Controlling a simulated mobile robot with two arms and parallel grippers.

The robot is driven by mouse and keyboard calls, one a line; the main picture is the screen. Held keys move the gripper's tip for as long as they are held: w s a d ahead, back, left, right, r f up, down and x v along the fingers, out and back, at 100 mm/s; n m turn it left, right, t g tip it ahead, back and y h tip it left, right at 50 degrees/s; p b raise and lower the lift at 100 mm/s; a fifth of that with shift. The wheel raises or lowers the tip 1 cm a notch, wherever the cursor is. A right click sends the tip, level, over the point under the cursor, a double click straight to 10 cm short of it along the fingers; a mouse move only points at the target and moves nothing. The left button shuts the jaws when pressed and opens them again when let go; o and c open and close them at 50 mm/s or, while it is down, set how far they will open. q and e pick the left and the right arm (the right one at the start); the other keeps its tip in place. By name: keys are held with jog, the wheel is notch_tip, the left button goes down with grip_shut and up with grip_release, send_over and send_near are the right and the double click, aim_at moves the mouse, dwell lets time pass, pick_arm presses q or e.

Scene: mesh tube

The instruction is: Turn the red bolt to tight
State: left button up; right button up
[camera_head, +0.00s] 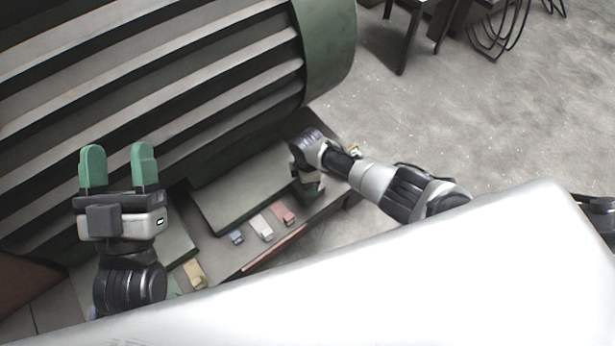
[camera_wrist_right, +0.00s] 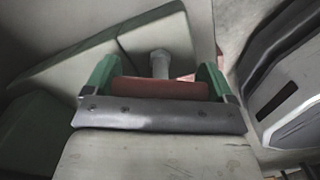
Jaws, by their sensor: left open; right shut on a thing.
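The red bolt (camera_wrist_right: 165,89) shows in the right wrist view as a dull red bar between the green fingers of my right gripper (camera_wrist_right: 157,68). The gripper is shut on it. A pale grey post (camera_wrist_right: 160,63) stands just beyond the red part; I cannot tell whether they join. In the head view my right gripper (camera_head: 312,188) points down at the right end of the bench, and the bolt is hidden there. My left gripper (camera_head: 118,166) is open and empty, its green fingers upright in front of the slatted tube. I cannot tell how tight the bolt is.
A large slatted tube with a green end ring (camera_head: 328,50) fills the upper left. Small red (camera_head: 284,214), white (camera_head: 262,228), blue (camera_head: 237,237) and yellow (camera_head: 194,272) blocks sit along the bench edge. A white surface (camera_head: 400,290) covers the front.

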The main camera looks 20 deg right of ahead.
jog(key=o, duration=0.7)
jog(key=shift+d, duration=0.1)
jog(key=shift+o, duration=0.2)
jog(key=shift+r, duration=0.15)
jog(key=shift+r, duration=0.2)
notch_tip(320, 180, up, 5)
jog(key=p, duration=0.3)
notch_tip(320, 180, up, 5)
jog(key=p, duration=0.3)
jog(key=shift+f, duration=0.15)
pick_arm(q)
jog(key=s+a+f+g+y, duration=0.2)
jog(key=f+g, duration=0.6)
jog(key=s+a+f+g+y, duration=0.2)
jog(key=f+g+y, duration=0.1)
jog(key=f+g, duration=0.5)
jog(key=shift+s+a+n, duration=0.15)
jog(key=shift+s+n, duration=0.25)
pick_arm(e)
jog(key=shift+r, duration=0.2)
